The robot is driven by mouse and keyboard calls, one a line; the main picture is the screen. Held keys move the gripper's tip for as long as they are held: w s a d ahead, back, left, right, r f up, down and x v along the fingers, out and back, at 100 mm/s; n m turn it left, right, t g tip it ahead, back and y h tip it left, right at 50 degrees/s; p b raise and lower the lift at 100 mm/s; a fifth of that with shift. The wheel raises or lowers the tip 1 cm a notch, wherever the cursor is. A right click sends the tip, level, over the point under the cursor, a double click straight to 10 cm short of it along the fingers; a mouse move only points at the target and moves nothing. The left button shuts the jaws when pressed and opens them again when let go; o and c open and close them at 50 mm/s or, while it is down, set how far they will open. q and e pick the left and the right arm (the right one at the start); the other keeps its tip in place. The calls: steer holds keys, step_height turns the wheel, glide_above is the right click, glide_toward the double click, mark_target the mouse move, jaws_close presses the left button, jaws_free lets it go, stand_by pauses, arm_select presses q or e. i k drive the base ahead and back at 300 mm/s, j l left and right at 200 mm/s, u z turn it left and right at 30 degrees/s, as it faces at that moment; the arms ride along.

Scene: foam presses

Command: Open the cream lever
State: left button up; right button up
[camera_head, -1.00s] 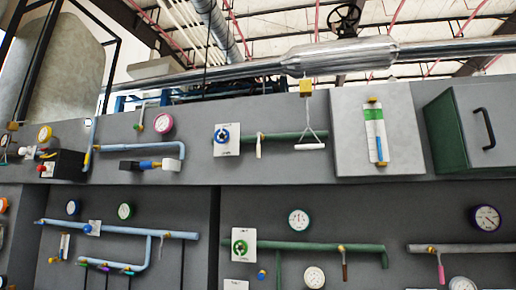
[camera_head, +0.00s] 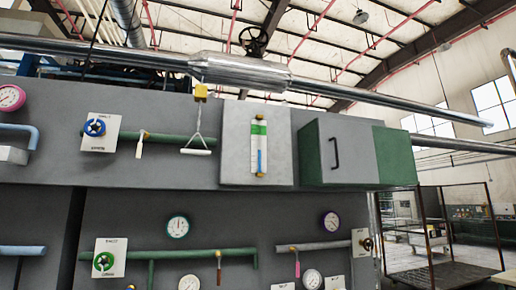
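A cream lever (camera_head: 140,146) hangs down from a yellowish joint on the upper green pipe (camera_head: 168,138), between a blue valve wheel (camera_head: 95,127) and a white pull handle (camera_head: 196,152). It is small in the camera_head view and points almost straight down. A brown lever (camera_head: 219,268) and a pink lever (camera_head: 297,268) hang from lower pipes. Neither of my grippers shows in this view.
A grey panel wall (camera_head: 140,178) carries several gauges, a green wheel (camera_head: 104,261), a box with a green-white gauge (camera_head: 258,147) and a green-sided cabinet (camera_head: 350,150). At right stands a metal cage frame (camera_head: 432,235) beyond the wall's end.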

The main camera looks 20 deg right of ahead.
mark_target(140, 145)
steer(key=i+j+z, duration=0.3)
steer(key=i+j, duration=0.15)
steer(key=j, duration=0.25)
steer(key=i+j+z, duration=0.15)
steer(key=j, duration=0.2)
